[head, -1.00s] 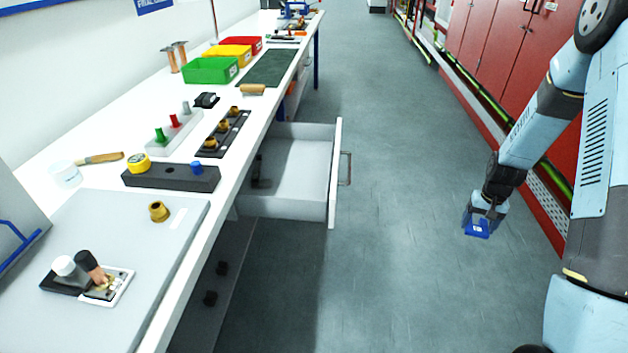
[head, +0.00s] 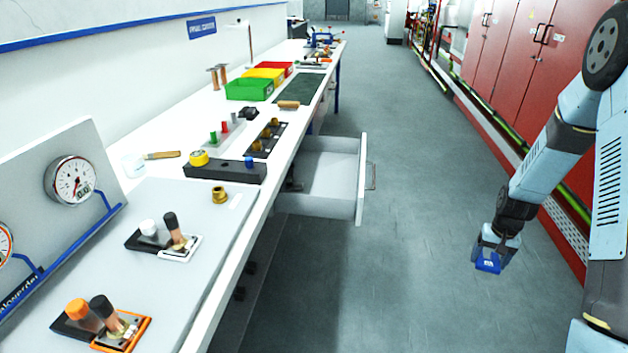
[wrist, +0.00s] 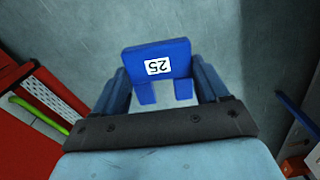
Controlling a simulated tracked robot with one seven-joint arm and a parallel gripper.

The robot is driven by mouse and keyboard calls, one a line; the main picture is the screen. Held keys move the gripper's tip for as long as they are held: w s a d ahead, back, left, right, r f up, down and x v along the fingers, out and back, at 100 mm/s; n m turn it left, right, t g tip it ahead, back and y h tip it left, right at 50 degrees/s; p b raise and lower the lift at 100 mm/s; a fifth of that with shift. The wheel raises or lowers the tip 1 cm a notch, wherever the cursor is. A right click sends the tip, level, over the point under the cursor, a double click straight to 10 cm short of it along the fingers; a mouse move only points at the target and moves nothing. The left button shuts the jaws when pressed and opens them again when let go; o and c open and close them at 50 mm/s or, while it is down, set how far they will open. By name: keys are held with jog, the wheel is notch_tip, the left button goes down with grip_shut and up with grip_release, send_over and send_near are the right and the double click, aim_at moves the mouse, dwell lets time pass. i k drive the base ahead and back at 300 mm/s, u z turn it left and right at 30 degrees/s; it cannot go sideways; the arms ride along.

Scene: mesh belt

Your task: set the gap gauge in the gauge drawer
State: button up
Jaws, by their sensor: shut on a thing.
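The gap gauge (wrist: 158,60) is a blue block with two prongs and a white label reading 25. My gripper (head: 488,258) is shut on it and holds it in the air over the floor, on the right in the head view. In the wrist view the gauge sits between the two fingers. The gauge drawer (head: 362,195) is pulled out from under the bench, in the middle of the head view. Its visible floor is pale and mostly bare, with a dark item at its left inner side. My gripper is to the right of the drawer, apart from it.
The long white bench (head: 170,122) runs along the left with bins, fittings and valve blocks on it. Red cabinets (head: 520,60) and a low rail line the right side. The grey floor (head: 410,170) between them is clear.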

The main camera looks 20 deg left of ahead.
aim_at(332, 186)
jog(key=z, duration=1.9)
jog(key=i, duration=0.15)
jog(key=u, duration=3)
